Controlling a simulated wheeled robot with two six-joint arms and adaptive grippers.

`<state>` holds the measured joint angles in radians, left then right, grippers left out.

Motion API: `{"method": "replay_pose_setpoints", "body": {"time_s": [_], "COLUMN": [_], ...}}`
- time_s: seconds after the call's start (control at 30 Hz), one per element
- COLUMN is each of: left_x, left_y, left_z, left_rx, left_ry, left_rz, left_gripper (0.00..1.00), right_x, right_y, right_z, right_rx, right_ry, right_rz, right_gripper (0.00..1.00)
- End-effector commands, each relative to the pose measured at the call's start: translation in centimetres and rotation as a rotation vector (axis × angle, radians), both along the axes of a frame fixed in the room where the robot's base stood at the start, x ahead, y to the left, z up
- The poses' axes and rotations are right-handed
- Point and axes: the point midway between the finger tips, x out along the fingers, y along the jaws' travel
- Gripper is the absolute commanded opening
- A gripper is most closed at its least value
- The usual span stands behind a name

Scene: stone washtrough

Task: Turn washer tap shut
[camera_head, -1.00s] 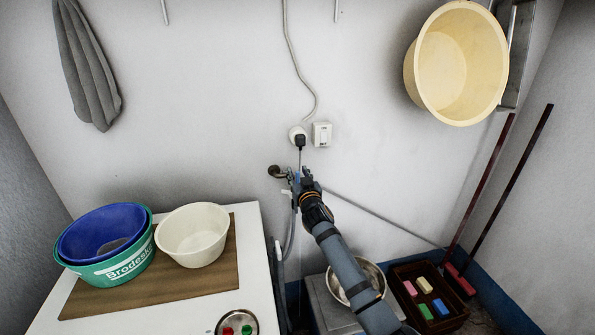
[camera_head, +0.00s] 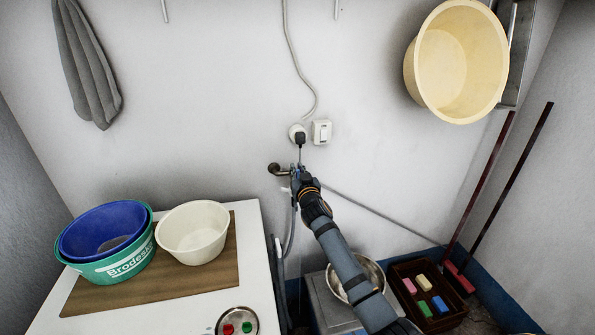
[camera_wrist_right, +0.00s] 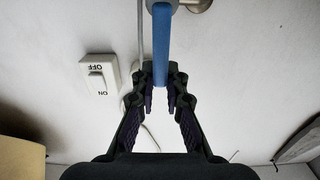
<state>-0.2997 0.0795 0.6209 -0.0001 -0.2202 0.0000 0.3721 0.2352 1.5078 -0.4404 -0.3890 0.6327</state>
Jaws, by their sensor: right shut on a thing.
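The washer tap (camera_head: 279,169) sticks out of the back wall below the socket, with a grey hose hanging beneath it. My right gripper (camera_head: 296,172) is at the tap and hides much of it in the head view. In the right wrist view the tap's blue lever (camera_wrist_right: 161,45) runs down between the fingertips. There my right gripper (camera_wrist_right: 160,82) is shut on the lever's end. The metal tap body shows only in part at the top edge. My left gripper is not in view.
A plugged socket (camera_head: 298,134) and a white switch (camera_head: 322,132) sit just above the tap. The white washer top (camera_head: 250,260) with basins stands at left. A metal bowl (camera_head: 371,272) and brown crate (camera_head: 458,318) are below right. A grey pipe (camera_head: 380,215) crosses the wall.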

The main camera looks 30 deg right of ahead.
Motion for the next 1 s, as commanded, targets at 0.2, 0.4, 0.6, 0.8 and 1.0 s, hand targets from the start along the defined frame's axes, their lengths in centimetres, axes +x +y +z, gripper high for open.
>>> {"method": "replay_pose_setpoints", "body": {"time_s": [0.2, 0.4, 0.6, 0.8, 1.0], "left_x": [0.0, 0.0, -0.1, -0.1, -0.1], "left_y": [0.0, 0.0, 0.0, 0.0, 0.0], "left_z": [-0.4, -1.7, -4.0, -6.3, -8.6], "left_rx": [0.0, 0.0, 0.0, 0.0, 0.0], "left_ry": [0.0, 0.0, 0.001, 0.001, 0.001], "left_rz": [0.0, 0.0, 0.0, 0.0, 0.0], "left_gripper": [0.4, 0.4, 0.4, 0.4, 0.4], "right_x": [0.0, -0.2, -0.5, -0.8, -1.1], "right_y": [-0.1, -0.8, -1.8, -3.0, -4.1], "right_z": [-0.1, -0.4, -0.8, -1.3, -2.0], "right_rx": [0.018, 0.098, 0.25, 0.433, 0.619], "right_ry": [-0.005, -0.027, -0.068, -0.114, -0.162], "right_rz": [0.0, -0.001, 0.0, 0.0, 0.0], "right_gripper": [0.0, 0.0, 0.0, 0.0, 0.0]}}
